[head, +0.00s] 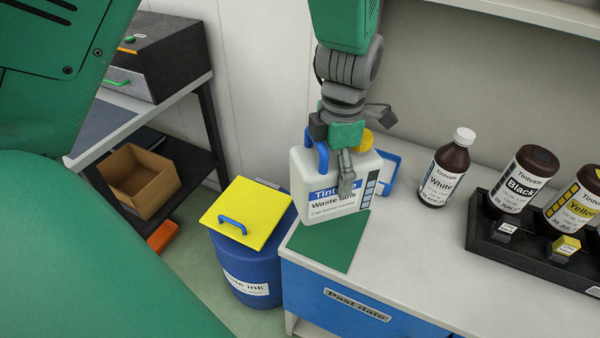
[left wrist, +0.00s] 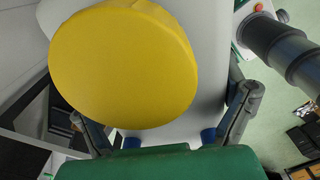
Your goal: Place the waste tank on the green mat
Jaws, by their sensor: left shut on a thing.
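The waste tank (head: 320,205) is a white, upright jug with a blue-striped label, a blue handle (head: 320,150) and a yellow cap (head: 362,140). In the left wrist view the yellow cap (left wrist: 122,65) fills much of the picture. My left gripper (head: 346,165) is above the tank and shut on it; its fingers hide part of the top and label. The green mat (head: 330,243) lies at the counter's front left corner. The tank's base overlaps the mat's back part in the picture; I cannot tell whether it touches. My right gripper is not in view.
A blue waste ink drum (head: 252,285) with a yellow lid (head: 245,215) stands left of the counter. A white-labelled brown bottle (head: 445,172) stands right of the tank, near a black rack (head: 490,240) holding bottles. The counter's front middle (head: 430,265) is clear.

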